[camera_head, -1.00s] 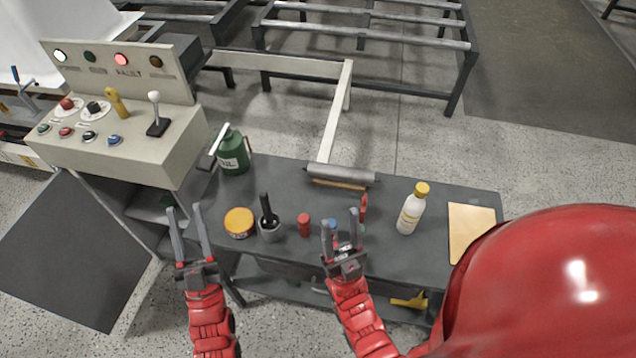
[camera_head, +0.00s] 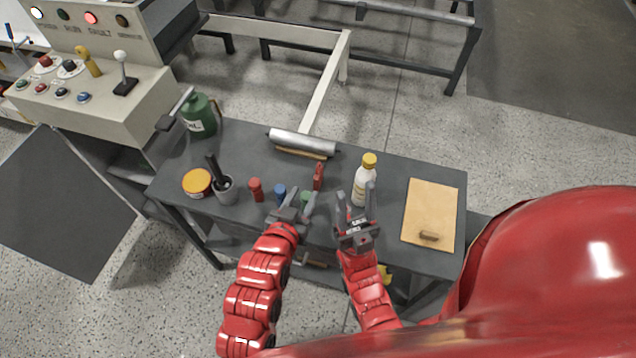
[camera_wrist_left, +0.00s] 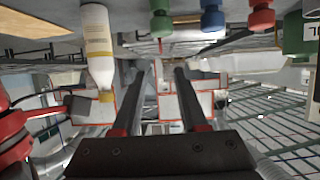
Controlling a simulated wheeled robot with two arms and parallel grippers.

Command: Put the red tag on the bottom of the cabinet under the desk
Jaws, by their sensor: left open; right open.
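The grey desk (camera_head: 390,170) stands in front of me. A small upright red object (camera_head: 318,176) stands on it, left of the white bottle; I cannot tell whether it is the red tag. My left gripper (camera_head: 297,203) is open and empty by the desk's front edge, near the blue (camera_head: 280,194) and green (camera_head: 305,199) small objects. In the left wrist view its two fingers (camera_wrist_left: 160,75) are apart with nothing between them. My right gripper (camera_head: 356,198) is open in front of the white bottle (camera_head: 364,180). The space under the desk is mostly hidden by my arms.
A red cylinder (camera_head: 256,189), a cup with a black handle (camera_head: 225,190), an orange-lidded tin (camera_head: 197,183) and a green oil can (camera_head: 199,116) stand on the left. A roller (camera_head: 303,142) lies at the back. A tan board (camera_head: 431,207) lies right. A control panel (camera_head: 90,95) stands left.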

